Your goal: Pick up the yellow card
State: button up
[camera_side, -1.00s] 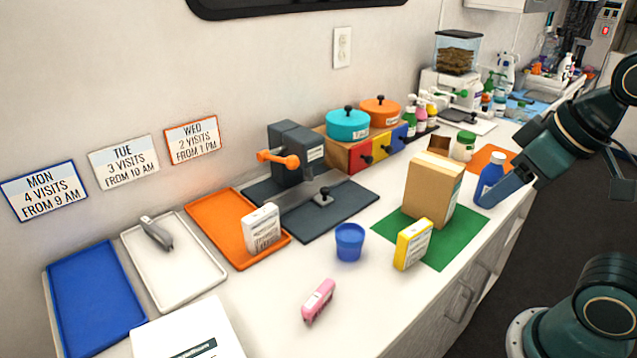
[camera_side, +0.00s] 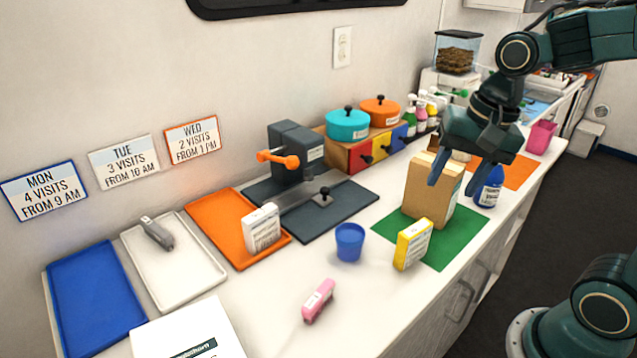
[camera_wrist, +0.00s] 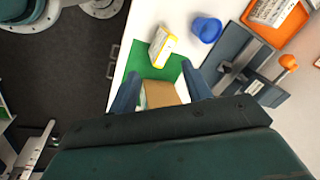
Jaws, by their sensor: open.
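The yellow card (camera_side: 412,244) is a small yellow and white box-like piece, standing upright at the front left edge of the green mat (camera_side: 452,249). It also shows in the wrist view (camera_wrist: 161,46), ahead of the fingers. My gripper (camera_side: 455,184) is open and empty, pointing down above the tall brown box (camera_side: 428,194) on the mat. In the wrist view my gripper (camera_wrist: 162,96) has its blue fingers on either side of the brown box top (camera_wrist: 163,94). I cannot tell the height gap. The yellow card is apart from the fingers.
A blue cup (camera_side: 349,243) stands left of the card and a blue bottle (camera_side: 489,187) right of the box. A pink item (camera_side: 318,301) lies nearer the front. A grey press (camera_side: 298,160) stands behind. The counter between cup and pink item is clear.

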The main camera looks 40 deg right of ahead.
aim_at(418, 227)
jog(key=shift+w+d+f+m+g+y, duration=0.2)
jog(key=shift+w+d+f+m+g, duration=0.2)
jog(key=shift+w+f+m, duration=0.75)
jog(key=shift+w+d+f+m+g+y, duration=0.2)
jog(key=shift+w+d+f+m+g, duration=0.3)
jog(key=shift+m, duration=1.1)
jog(key=shift+w+d+f+m+g+y, duration=0.2)
jog(key=shift+w+f+m+g, duration=0.1)
jog(key=shift+w+f+m, duration=0.9)
jog(key=shift+s+r, duration=0.15)
jog(key=shift+r, duration=0.1)
jog(key=shift+f, duration=0.1)
jog(key=f, duration=0.5)
jog(key=a+f, duration=0.1)
jog(key=f, duration=0.2)
jog(key=shift+a+f, duration=0.1)
jog(key=shift+s+f, duration=0.1)
jog(key=shift+f, duration=1.65)
jog(key=shift+a+f, duration=0.15)
jog(key=shift+f, duration=0.75)
